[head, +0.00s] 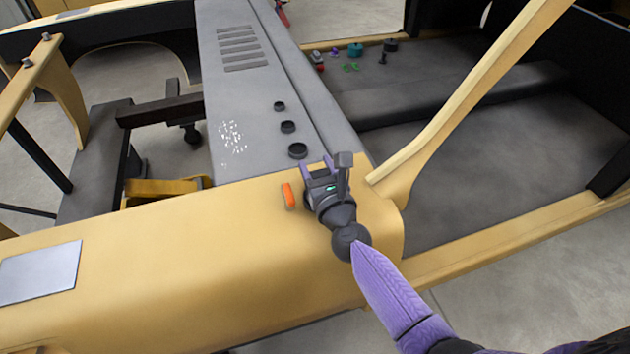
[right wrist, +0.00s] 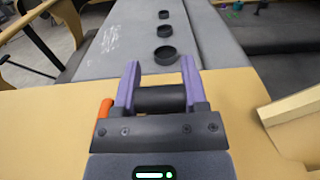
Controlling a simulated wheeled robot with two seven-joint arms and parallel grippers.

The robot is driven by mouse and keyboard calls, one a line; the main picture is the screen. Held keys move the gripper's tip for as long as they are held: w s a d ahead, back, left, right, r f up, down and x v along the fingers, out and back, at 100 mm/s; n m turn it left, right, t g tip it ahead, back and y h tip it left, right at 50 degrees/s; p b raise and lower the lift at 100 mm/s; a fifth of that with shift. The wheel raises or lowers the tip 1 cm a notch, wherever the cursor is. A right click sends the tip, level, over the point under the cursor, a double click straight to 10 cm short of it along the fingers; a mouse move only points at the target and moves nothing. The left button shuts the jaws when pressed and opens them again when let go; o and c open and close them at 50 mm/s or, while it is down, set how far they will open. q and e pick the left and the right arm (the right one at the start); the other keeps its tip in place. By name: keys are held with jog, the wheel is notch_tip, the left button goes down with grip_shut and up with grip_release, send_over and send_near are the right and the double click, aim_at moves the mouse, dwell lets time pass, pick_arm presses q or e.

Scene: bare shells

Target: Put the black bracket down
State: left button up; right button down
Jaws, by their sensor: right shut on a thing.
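My right gripper (head: 317,166) is over the yellow shell near its junction with the grey panel, with purple fingers pointing towards that panel. In the right wrist view, the fingers of the right gripper (right wrist: 160,72) are shut on a dark, rounded piece, which I take to be the black bracket (right wrist: 160,98). Only its middle shows between the fingers; the rest is hidden by the gripper. I cannot tell whether it touches the surface below. My left gripper is not in view.
An orange piece (head: 288,195) lies just left of the right gripper. Three black round caps stand in a row on the grey panel (head: 245,110), the nearest cap (head: 298,150) just beyond the fingers. A slanted yellow post (head: 470,95) rises at right.

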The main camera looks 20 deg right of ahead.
jog(key=shift+p, duration=0.3)
jog(key=shift+f+b, duration=0.35)
jog(key=shift+f, duration=0.05)
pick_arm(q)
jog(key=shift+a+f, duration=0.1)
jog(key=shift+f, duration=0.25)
pick_arm(e)
jog(key=shift+c, duration=0.6)
grip_release()
jog(key=shift+s+r+p, duration=0.2)
jog(key=shift+r+p, duration=0.25)
jog(key=shift+p, duration=0.1)
pick_arm(q)
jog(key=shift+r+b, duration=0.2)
jog(key=shift+b, duration=0.1)
pick_arm(e)
jog(key=s, duration=1.1)
jog(key=shift+s+d, duration=0.25)
jog(key=shift+s, duration=0.1)
jog(key=shift+f, duration=0.1)
